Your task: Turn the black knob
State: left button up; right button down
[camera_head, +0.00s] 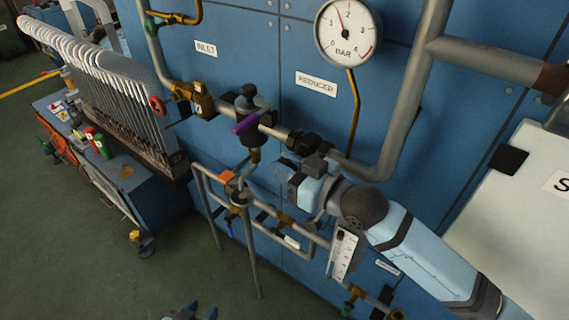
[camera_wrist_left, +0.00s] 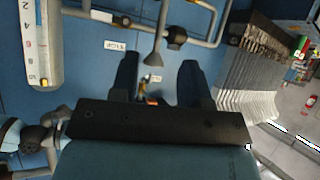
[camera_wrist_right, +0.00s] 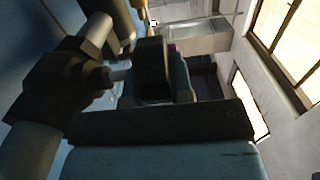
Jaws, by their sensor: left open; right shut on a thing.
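The black knob (camera_head: 316,163) appears to be the dark piece below the black valve body (camera_head: 304,143) on the pipe right of the reducer. In the right wrist view a short metal stem runs from the dark valve body (camera_wrist_right: 62,88) to the dark knob (camera_wrist_right: 152,72). My right gripper (camera_head: 306,178) is shut on this knob from below; its fingers are dark and partly hidden there. My left gripper (camera_head: 201,311) is open and empty at the bottom edge, far from the knob. Its two spread fingers show in the left wrist view (camera_wrist_left: 158,80).
A black reducer (camera_head: 250,128) with a purple handle (camera_head: 245,124) stands left of the knob. A pressure gauge (camera_head: 347,32) hangs above. Grey pipes (camera_head: 405,100) and a flow tube (camera_head: 342,256) crowd the blue panel. A rack of sock boards (camera_head: 110,85) stands left. The floor in front is clear.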

jog(key=shift+r+p, duration=0.35)
jog(key=shift+p, duration=0.75)
jog(key=g+h+p, duration=0.1)
jog(key=p, duration=0.3)
jog(key=h+p, duration=0.1)
jog(key=p, duration=0.3)
jog(key=g+h+p, duration=0.1)
jog(key=p, duration=0.3)
jog(key=shift+w+a+r+g+h, duration=0.15)
jog(key=shift+a+r+g+h, duration=0.05)
jog(key=shift+r+g+h, duration=0.1)
jog(key=h+p, duration=0.1)
jog(key=p, duration=0.2)
jog(key=f+g+h+p, duration=0.1)
jog(key=p, duration=0.2)
jog(key=shift+a+g+p, duration=0.15)
jog(key=shift+g+p, duration=0.15)
jog(key=shift+p, duration=0.05)
pick_arm(q)
notch_tip(320, 180, up, 17)
jog(key=s+a+p, duration=0.1)
jog(key=shift+a+p, duration=0.3)
jog(key=shift+a, duration=0.1)
pick_arm(e)
jog(key=shift+f+g+h, duration=0.3)
jog(key=shift+h, duration=0.2)
